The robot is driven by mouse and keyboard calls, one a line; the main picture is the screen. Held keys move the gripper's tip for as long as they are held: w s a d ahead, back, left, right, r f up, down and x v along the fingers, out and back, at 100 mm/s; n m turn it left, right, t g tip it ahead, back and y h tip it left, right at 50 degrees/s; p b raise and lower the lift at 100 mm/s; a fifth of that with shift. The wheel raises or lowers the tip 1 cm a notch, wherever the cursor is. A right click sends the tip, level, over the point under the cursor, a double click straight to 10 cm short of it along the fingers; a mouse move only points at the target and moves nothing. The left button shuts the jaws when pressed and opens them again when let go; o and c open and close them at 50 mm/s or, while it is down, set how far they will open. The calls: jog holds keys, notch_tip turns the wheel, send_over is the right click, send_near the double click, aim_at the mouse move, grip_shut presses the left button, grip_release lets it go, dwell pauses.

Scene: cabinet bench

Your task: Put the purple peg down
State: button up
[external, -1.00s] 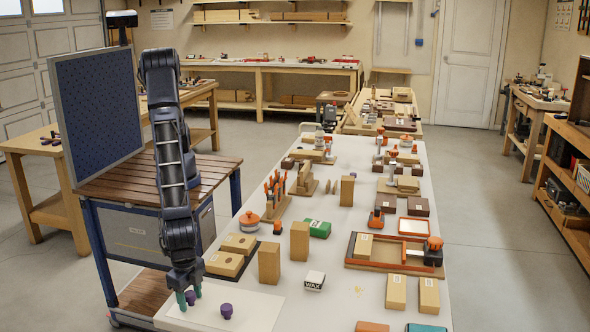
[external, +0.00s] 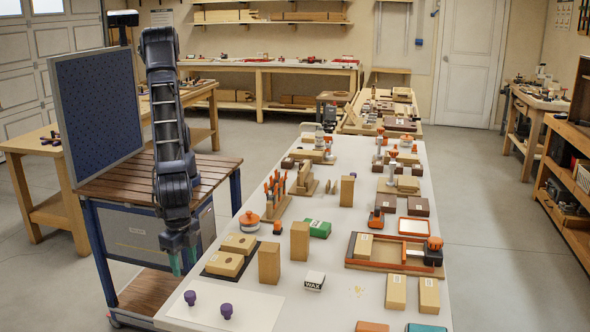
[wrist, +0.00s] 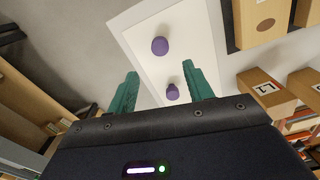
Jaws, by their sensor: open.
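Two purple pegs stand on the white board (external: 262,308) at the near left end of the bench. The left peg (external: 190,297) and the right peg (external: 226,310) are a little apart. In the wrist view one peg (wrist: 159,46) shows farther up and the other (wrist: 172,92) shows between the fingers in the picture. My gripper (external: 183,262) has teal fingers, is open and empty, and hangs above and behind the board's left edge, clear of both pegs. In the wrist view the open fingers of my gripper (wrist: 162,92) are spread apart with nothing held.
Wooden blocks on a dark tray (external: 222,268) lie behind the board. A cart with a blue pegboard (external: 98,115) is at the left.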

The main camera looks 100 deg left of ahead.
jog(key=w+a+r+t, duration=0.1)
jog(key=w+a+r, duration=0.1)
jog(key=a+r, duration=0.75)
jog(key=w+a+r+n+h, duration=0.1)
jog(key=w+a+r, duration=0.35)
jog(key=a, duration=0.85)
jog(key=w+a+r+t, duration=0.1)
jog(key=a+r, duration=0.9)
jog(key=a, duration=0.1)
jog(key=s+a+r+t, duration=0.1)
jog(key=s+a+r, duration=0.1)
jog(key=s+a, duration=0.45)
jog(key=s+a+r, duration=0.2)
jog(key=s+a, duration=0.1)
jog(key=a, duration=0.6)
jog(key=s+a+r+t, duration=0.15)
jog(key=s+a, duration=0.25)
jog(key=a, duration=0.4)
jog(key=s+a+n+y, duration=0.1)
jog(key=s+a, duration=0.5)
jog(key=s, duration=0.3)
jog(key=shift+a+f, duration=0.3)
jog(key=shift+f, duration=0.05)
jog(key=o, duration=0.5)
